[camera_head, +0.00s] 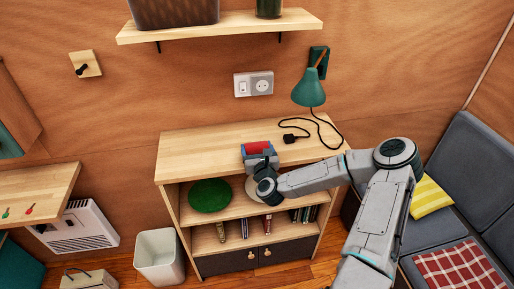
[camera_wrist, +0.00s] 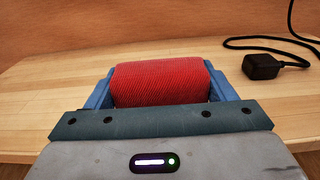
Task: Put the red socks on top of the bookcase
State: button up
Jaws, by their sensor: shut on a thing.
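The red socks, a rolled red ribbed bundle (camera_wrist: 160,83), lie between the two blue fingers of my gripper (camera_wrist: 160,88) in the wrist view. My gripper is shut on them. In the head view the red socks (camera_head: 257,147) show at my gripper (camera_head: 259,153), over the front part of the bookcase top.
A green lamp (camera_head: 309,92) is on the wall, and its black cord and plug (camera_head: 289,138) lie on the bookcase top at the right. The left part of the top is clear. A wall shelf (camera_head: 220,26) hangs above. A sofa (camera_head: 470,165) stands at the right.

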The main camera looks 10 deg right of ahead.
jog(key=shift+f, duration=0.1)
jog(key=shift+f+b, duration=0.15)
jog(key=shift+b, duration=0.15)
jog(key=o, duration=1)
